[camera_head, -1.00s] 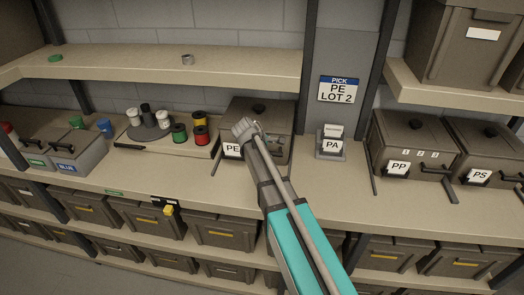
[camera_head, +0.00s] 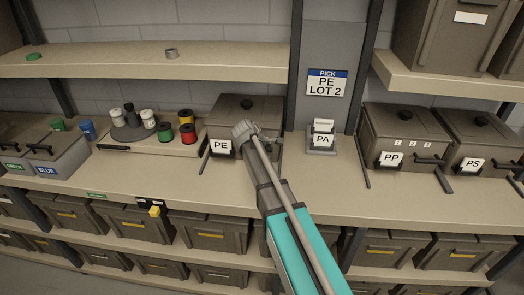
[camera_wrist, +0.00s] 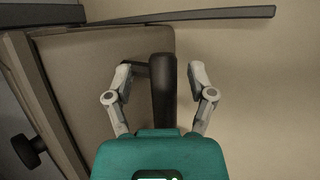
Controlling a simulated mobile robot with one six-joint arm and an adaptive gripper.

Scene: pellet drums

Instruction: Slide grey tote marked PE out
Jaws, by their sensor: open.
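The grey-brown lidded tote marked PE (camera_head: 246,107) stands on the middle shelf, left of the sign post. Its white PE card (camera_head: 221,146) shows at the front left. My gripper (camera_head: 246,131) is in front of the tote and hides part of its front. In the wrist view the tote (camera_wrist: 105,85) fills the left, with its lid knob (camera_wrist: 28,150) at the lower left. The dark handle bar (camera_wrist: 163,90) of the tote lies between the two fingers of my gripper (camera_wrist: 161,92). The fingers are open, with a gap on each side of the bar.
Dark guide rails (camera_head: 205,157) flank the tote on the shelf (camera_head: 150,180). Several spools (camera_head: 187,133) stand to the left. A PA card holder (camera_head: 322,138) stands to the right, then totes marked PP (camera_head: 405,130) and PS (camera_head: 485,135). The shelf front is mostly clear.

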